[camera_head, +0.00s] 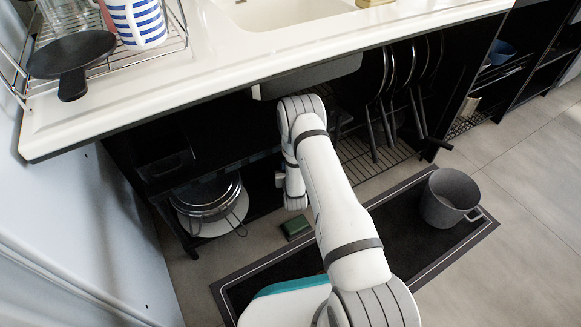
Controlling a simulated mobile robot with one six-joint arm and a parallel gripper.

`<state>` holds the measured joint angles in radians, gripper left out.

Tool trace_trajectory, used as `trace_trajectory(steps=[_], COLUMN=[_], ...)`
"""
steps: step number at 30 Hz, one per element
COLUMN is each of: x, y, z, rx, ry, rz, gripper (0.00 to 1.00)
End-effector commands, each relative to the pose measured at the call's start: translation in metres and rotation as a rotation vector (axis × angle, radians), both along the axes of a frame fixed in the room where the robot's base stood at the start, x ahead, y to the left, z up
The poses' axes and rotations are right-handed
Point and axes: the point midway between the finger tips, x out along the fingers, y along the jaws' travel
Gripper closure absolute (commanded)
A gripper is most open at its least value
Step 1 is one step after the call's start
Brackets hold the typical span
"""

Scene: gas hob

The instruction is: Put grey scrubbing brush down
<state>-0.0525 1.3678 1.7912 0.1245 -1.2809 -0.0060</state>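I cannot make out the grey scrubbing brush in this view. My arm reaches forward and bends down just below the counter's front edge. A small grey part (279,180) sticks out to the left of my wrist, against the dark shelf opening. It may belong to my gripper, but the fingers are too small and dark to read. I cannot tell whether they are open or shut, or whether they hold anything.
A white counter (230,75) overhangs dark shelves. A pan (72,58) and striped mug (140,22) sit on a rack. Pots (207,195) and hanging pans (405,62) are below. A green block (296,226) and grey pot (448,196) are near the dark mat (400,222).

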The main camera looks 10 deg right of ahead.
Motion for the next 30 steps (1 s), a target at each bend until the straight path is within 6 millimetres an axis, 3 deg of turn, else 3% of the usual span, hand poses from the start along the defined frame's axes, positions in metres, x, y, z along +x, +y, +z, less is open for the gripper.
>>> trace_trajectory(steps=[8,9,16,26,30], x=[0.0,-0.001,0.0,0.0,-0.021], y=[-0.001,-0.001,-0.001,-0.002,-0.001], z=[-0.005,-0.004,-0.004,0.002,0.01], rx=[0.001,0.001,0.0,0.001,0.0], ry=[0.001,0.001,0.001,0.0,0.004], rz=[-0.001,-0.001,-0.002,-0.003,-0.003], gripper=[1.0,0.73,0.55,0.55,0.55])
